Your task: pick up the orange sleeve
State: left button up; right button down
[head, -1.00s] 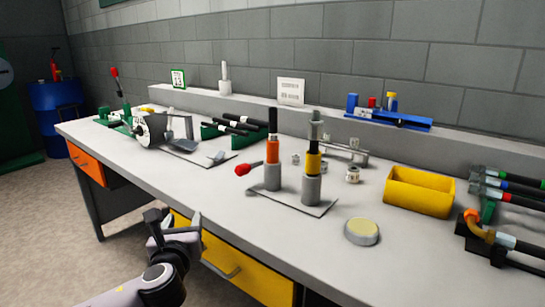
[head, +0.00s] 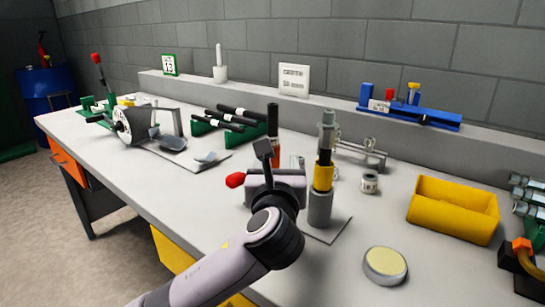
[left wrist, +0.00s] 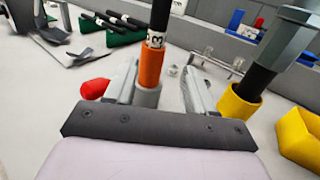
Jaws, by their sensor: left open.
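The orange sleeve (left wrist: 151,67) sits upright around a black hose with a white label, above a grey cylinder (left wrist: 147,97). In the head view only a sliver of the orange sleeve (head: 277,157) shows behind my left gripper (head: 273,170). In the left wrist view my left gripper (left wrist: 161,78) is open and empty. The sleeve stands between its two fingers in that picture, closer to the left finger; no contact shows. My right gripper is in neither view.
A yellow sleeve (head: 323,177) on a second grey cylinder (head: 320,208) stands close on the right. A red knob (head: 235,180) is just left of my gripper. A yellow bin (head: 453,215) and a round tin (head: 385,265) stand further right.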

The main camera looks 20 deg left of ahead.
aim_at(275, 161)
pick_arm(q)
jog(key=b+x, duration=0.1)
jog(key=x, duration=0.4)
jog(key=shift+a+f, duration=0.15)
jog(key=c, duration=0.9)
